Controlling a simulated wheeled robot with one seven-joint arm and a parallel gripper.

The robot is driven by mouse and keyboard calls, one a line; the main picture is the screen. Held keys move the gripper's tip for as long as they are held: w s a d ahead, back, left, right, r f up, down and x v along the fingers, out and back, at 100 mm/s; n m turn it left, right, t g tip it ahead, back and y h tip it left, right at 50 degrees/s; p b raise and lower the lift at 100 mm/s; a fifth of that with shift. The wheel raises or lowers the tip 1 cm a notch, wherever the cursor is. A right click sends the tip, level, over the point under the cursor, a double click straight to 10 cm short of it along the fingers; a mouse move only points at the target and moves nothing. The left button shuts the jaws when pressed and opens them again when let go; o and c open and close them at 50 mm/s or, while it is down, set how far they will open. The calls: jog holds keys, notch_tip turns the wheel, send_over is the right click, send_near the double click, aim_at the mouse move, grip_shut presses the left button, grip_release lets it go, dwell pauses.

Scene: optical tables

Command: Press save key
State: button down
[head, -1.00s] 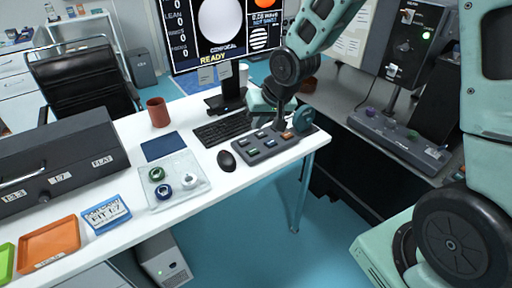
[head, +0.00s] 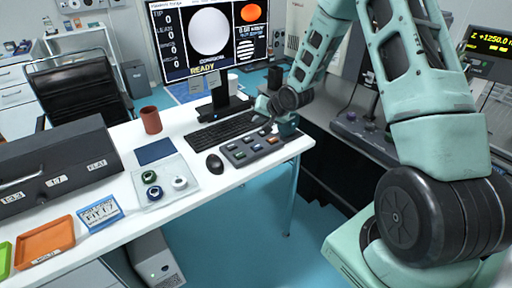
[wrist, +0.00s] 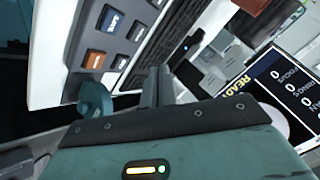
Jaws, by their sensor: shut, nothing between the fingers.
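The keypad (head: 232,163) lies at the right end of the white desk, with several grey, green, blue and orange keys. In the wrist view the keypad (wrist: 75,42) fills the upper left. A blue key (wrist: 113,21) there bears white lettering that looks like "Save", though it is small and tilted. An orange key (wrist: 94,60) is next to it. My gripper (wrist: 157,72) is shut and empty, its fingertips beside the keypad's key rows; I see no contact with a key. In the head view my gripper is by the keypad's far edge, its fingertips hard to make out.
A teal knob (head: 287,126) stands at the keypad's right end, close to my gripper. The keyboard (head: 222,132) and monitor (head: 208,40) are behind, and the mouse (head: 214,163) is left. A clear tray (head: 148,198) with rings lies further left.

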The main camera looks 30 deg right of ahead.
aim_at(259, 148)
jog(key=shift+f+b, duration=3.5)
jog(key=shift+f, duration=0.9)
jog(key=shift+f, duration=0.4)
jog(key=shift+f+b, duration=0.4)
jog(key=shift+r+p, duration=0.75)
jog(key=shift+r, duration=0.1)
notch_tip(259, 148, up, 5)
jog(key=p, duration=0.4)
